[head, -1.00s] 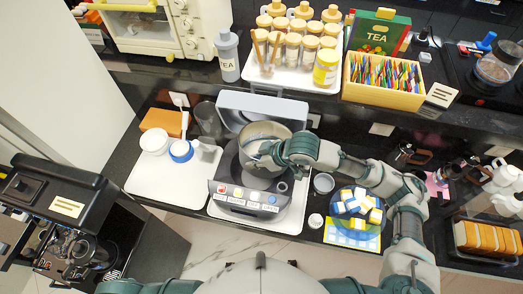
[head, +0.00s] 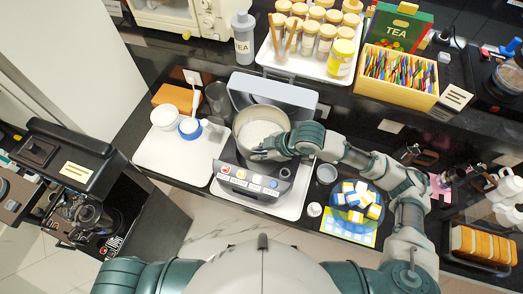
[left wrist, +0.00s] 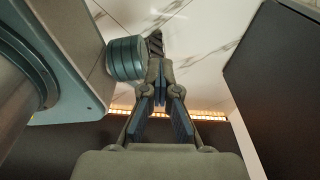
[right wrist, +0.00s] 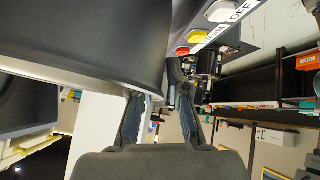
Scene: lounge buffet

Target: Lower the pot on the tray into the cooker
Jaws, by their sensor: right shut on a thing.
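The grey pot (head: 262,128), pale inside, sits over the opening of the dark cooker (head: 284,186). How deep it sits is hard to tell. The cooker's grey lid (head: 272,93) stands open behind it. My right gripper (head: 264,154) is shut on the pot at its near right side, and the arm reaches in from the right. In the right wrist view, that gripper (right wrist: 160,98) is beside a large dark curved wall. My left gripper (left wrist: 161,92) shows only in the left wrist view, shut and empty above the floor. The cooker stands on a white tray (head: 290,208).
Left of the cooker, another white tray (head: 170,172) holds a bowl (head: 165,117) and a blue-rimmed cup (head: 190,128). A small cup (head: 326,174) and a blue plate of cubes (head: 356,200) stand on the right. Jars and a tea box (head: 397,32) fill the back shelf.

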